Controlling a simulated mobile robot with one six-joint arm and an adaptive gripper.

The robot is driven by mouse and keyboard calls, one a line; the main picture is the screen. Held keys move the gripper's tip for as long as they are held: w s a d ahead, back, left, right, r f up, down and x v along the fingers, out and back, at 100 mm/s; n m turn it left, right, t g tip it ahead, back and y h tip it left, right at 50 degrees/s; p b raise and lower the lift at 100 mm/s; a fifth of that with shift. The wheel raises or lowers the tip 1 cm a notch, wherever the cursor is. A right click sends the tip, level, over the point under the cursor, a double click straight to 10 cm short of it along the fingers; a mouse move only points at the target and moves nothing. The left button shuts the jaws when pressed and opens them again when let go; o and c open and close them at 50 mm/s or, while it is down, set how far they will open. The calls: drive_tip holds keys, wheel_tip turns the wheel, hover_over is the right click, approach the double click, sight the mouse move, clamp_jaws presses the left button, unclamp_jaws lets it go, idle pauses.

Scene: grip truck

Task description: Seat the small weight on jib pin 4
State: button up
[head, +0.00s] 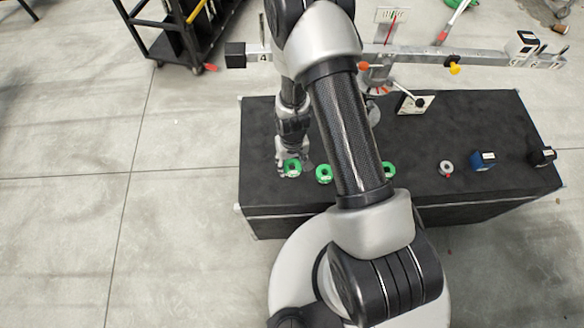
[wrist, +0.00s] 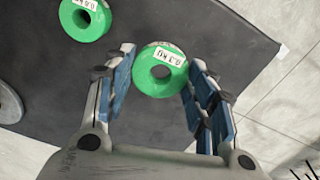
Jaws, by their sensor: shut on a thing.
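A green ring-shaped weight (wrist: 143,85) with a white label, which seems to read 0.3, sits between the two fingers of my gripper (wrist: 162,60) in the wrist view. The fingers are shut on its sides. In the head view my gripper (head: 283,165) is low at the black table's left front, with the held green weight (head: 292,170) at its fingers. I cannot tell whether the weight touches the table. The jib (head: 440,55) spans the back, with a mark 4 (head: 262,58) near its left end. Pin 4 itself is not clear. My arm hides part of the jib.
On the black table (head: 520,120) stand two more green weights (head: 324,175) (head: 389,171), a grey-and-red ring (head: 446,168), a blue block (head: 482,160) and a black block (head: 542,156). A dark cart (head: 165,45) stands behind.

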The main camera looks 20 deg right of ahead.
wheel_tip(320, 180, up, 20)
drive_tip(key=p, duration=0.8)
idle(0.3)
drive_tip(key=shift+f, duration=0.15)
